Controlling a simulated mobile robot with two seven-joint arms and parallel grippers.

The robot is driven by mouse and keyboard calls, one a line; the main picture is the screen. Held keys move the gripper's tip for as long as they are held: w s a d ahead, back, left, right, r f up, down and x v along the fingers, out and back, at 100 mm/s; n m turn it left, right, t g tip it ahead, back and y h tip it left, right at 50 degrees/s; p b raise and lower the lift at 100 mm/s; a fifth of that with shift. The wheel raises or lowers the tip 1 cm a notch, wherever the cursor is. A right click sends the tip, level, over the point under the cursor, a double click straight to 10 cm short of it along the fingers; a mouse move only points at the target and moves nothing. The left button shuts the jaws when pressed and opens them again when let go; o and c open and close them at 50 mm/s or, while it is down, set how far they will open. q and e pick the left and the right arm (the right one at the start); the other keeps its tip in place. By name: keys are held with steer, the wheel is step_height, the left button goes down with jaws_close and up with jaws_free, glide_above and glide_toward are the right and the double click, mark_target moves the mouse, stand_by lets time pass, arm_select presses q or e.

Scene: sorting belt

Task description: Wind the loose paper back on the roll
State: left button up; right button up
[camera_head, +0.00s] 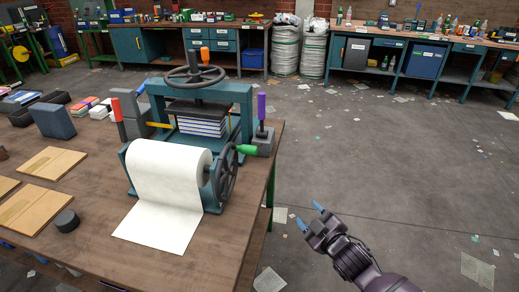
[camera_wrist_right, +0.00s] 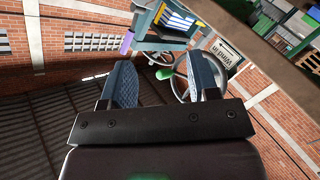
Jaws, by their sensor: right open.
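A white paper roll (camera_head: 170,172) sits in a teal stand at the front right of the wooden table. Its loose sheet (camera_head: 158,226) hangs down and lies flat on the tabletop. A dark crank wheel (camera_head: 226,174) with a green handle (camera_head: 247,149) is on the roll's right side. My right gripper (camera_head: 309,215) is open and empty, right of the table's edge and apart from the wheel. In the right wrist view, the green handle (camera_wrist_right: 165,73) and part of the wheel (camera_wrist_right: 183,88) show beyond the open fingers (camera_wrist_right: 165,85). My left gripper is not in view.
A teal press (camera_head: 196,105) with a top handwheel and a stack of books stands behind the roll. A purple-handled lever (camera_head: 262,125) is right of it. The floor at right is open, with paper scraps.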

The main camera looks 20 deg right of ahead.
mark_target(251, 151)
steer(key=w+r+n+g+y+b, duration=0.1)
steer(key=w+r+n+y, duration=0.55)
steer(key=n, duration=0.75)
steer(key=w+r+n+y, duration=0.5)
steer(key=w+r+n, duration=0.25)
steer(key=n, duration=0.55)
steer(key=w+a+n+g, duration=0.1)
steer(key=a+n, duration=0.2)
steer(key=w+a+f+n+g+y, duration=0.1)
steer(key=a+n+g, duration=0.1)
steer(key=a+n, duration=0.2)
steer(key=w+a+f+n+g+y, duration=0.1)
steer(key=w+a+n+g, duration=0.1)
steer(key=a+n, duration=0.1)
steer(key=shift+a+n, duration=0.2)
steer(key=shift+n, duration=0.5)
steer(key=shift+c, duration=0.3)
jaws_close()
